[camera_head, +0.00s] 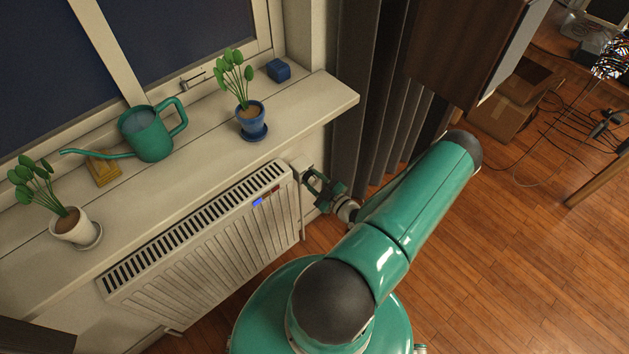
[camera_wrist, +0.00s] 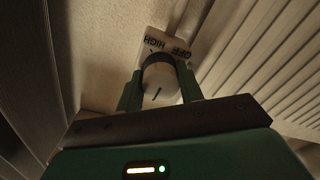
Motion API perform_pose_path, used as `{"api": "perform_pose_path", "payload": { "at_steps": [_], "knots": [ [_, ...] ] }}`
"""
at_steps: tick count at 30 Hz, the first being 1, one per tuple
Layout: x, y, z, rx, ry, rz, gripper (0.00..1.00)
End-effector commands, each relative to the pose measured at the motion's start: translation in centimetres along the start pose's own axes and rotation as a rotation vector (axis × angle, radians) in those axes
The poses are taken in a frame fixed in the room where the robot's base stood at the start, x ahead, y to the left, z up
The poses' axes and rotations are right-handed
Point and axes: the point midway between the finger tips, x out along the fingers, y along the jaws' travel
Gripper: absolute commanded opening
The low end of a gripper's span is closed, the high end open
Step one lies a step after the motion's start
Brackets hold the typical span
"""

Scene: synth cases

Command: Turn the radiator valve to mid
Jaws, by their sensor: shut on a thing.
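The radiator valve is a pale round knob (camera_wrist: 159,84) with a dark pointer line on its face. Behind it is a light plate (camera_wrist: 166,45) with the words HIGH and OFF; no other label is readable. My gripper (camera_wrist: 160,88) has one green finger on each side of the knob and is shut on it. In the head view my gripper (camera_head: 318,184) reaches the right end of the white radiator (camera_head: 200,240), where the pale valve plate (camera_head: 301,164) shows beside the fingers. The knob itself is mostly hidden there.
The window sill (camera_head: 205,150) above the radiator holds a green watering can (camera_head: 149,138), two potted plants and a blue box (camera_head: 278,70). A dark curtain (camera_head: 355,95) hangs just right of the valve. Open wooden floor (camera_head: 510,260) lies to the right.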

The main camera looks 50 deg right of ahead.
Motion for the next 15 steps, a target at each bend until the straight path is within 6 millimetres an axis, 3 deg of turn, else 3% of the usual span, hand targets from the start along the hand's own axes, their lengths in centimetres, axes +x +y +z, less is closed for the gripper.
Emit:
{"api": "perform_pose_path", "payload": {
  "at_steps": [15],
  "knots": [
    [-0.05,0.01,0.06,0.47,0.015,-0.001,0.14]
  ]
}}
